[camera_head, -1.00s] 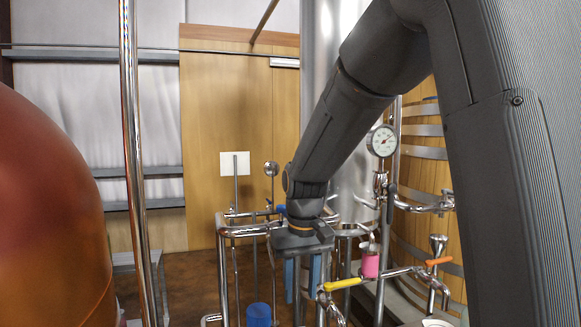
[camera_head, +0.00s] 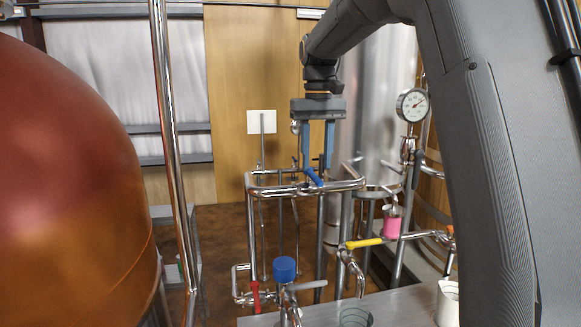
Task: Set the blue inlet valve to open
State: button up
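A blue valve lever (camera_head: 314,178) sits on the upper horizontal steel pipe of the pipe frame, slanting down to the right. My gripper (camera_head: 317,163) points straight down over it, with its two blue-grey fingers apart. The fingertips are at about the lever's height in the picture, with the lever showing between and just below them. I cannot tell whether either finger touches it. No object shows held between the fingers.
A yellow lever (camera_head: 365,243) and a pink cup (camera_head: 392,223) are to the right. A blue cylinder (camera_head: 284,268) and a red handle (camera_head: 255,297) are below. A copper tank (camera_head: 70,190) fills the left. A gauge (camera_head: 412,105) stands right.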

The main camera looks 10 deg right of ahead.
aim_at(316, 175)
jog(key=shift+f+b, duration=0.65)
jog(key=shift+f, duration=2.2)
